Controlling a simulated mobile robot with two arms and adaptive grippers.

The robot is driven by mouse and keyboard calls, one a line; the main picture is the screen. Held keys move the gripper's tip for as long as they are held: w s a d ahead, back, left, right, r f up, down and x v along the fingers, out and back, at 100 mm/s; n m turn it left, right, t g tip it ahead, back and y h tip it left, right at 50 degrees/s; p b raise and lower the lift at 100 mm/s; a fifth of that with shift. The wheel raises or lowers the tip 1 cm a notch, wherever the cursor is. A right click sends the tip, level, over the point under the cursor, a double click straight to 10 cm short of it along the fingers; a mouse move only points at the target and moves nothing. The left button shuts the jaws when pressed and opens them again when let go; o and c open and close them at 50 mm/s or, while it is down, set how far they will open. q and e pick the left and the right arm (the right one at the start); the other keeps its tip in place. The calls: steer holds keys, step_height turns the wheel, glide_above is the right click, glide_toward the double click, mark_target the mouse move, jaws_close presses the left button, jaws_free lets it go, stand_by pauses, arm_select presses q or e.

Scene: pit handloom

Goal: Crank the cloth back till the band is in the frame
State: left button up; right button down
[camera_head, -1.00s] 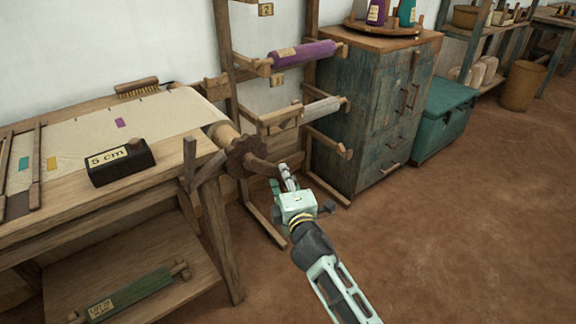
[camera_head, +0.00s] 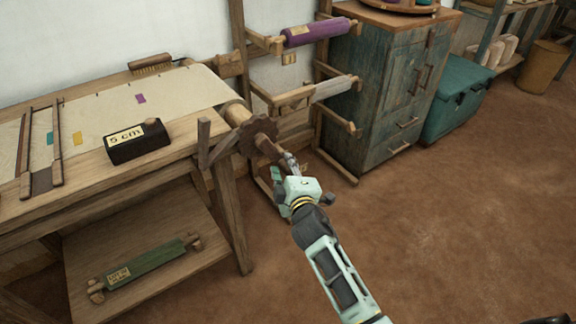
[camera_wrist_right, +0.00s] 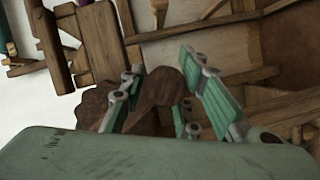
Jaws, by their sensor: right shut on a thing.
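The pale cloth (camera_head: 105,108) lies over the loom table and runs to the roller (camera_head: 236,113) at its right end. Purple (camera_head: 140,98), yellow (camera_head: 77,138) and teal (camera_head: 49,138) marks show on it. A brown toothed crank wheel (camera_head: 257,137) sits on the roller's end. My right gripper (camera_head: 288,162) is shut on the crank's handle (camera_wrist_right: 160,88), whose end is partly hidden. My left gripper is out of view.
A black block marked 5 cm (camera_head: 137,142) stands on the table's front. A wooden post (camera_head: 204,145) is close to the wheel. A green roll (camera_head: 145,266) lies on the lower shelf.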

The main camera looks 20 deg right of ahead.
steer(key=shift+s+f, duration=0.1)
steer(key=shift+f, duration=0.15)
steer(key=c, duration=1.6)
jaws_free()
steer(key=shift+o, duration=0.3)
steer(key=shift+r, duration=0.1)
steer(key=s+r, duration=0.1)
steer(key=s, duration=1)
steer(key=shift+s+a+r, duration=0.2)
steer(key=shift+s+r, duration=0.1)
steer(key=shift+s, duration=0.1)
